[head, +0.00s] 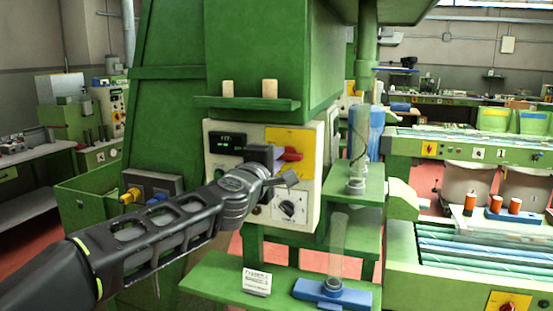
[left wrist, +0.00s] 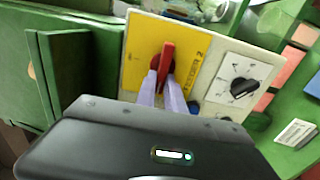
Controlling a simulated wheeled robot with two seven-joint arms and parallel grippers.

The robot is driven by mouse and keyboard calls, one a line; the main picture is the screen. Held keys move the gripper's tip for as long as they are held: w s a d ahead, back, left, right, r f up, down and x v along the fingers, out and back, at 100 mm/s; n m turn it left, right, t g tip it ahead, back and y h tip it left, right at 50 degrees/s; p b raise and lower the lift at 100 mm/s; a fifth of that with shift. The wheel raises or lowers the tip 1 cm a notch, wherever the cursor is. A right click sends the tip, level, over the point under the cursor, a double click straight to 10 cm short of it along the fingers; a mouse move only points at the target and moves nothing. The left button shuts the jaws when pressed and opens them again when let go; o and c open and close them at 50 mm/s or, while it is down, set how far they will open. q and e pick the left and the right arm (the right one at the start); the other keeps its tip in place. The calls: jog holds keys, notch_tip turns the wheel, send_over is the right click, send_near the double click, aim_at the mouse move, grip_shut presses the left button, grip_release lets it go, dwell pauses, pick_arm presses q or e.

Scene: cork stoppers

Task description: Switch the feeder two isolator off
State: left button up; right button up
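The feeder two isolator is a red handle (head: 291,155) on a yellow plate (head: 302,138) on the front of the green machine. In the left wrist view the plate (left wrist: 136,66) reads "FEEDER 2". The red handle (left wrist: 168,52) lies along the lettering there, and in the head view it points roughly sideways to the right. My left gripper (head: 274,158) is at the handle. In the left wrist view its two pale fingers (left wrist: 162,80) stand either side of the handle's near part. Whether they press on it I cannot tell. My right gripper is not in view.
A black rotary knob (head: 288,208) on a white dial sits just below the plate, and a dark display (head: 227,143) is at its upper left. A green shelf (head: 358,190) with a clear tube stands to the right.

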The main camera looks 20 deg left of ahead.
pick_arm(q)
jog(key=o, duration=0.5)
jog(key=shift+c, duration=0.2)
jog(key=s+b, duration=0.1)
jog(key=s, duration=0.6)
jog(key=shift+s+a, duration=0.25)
jog(key=shift+s, duration=0.15)
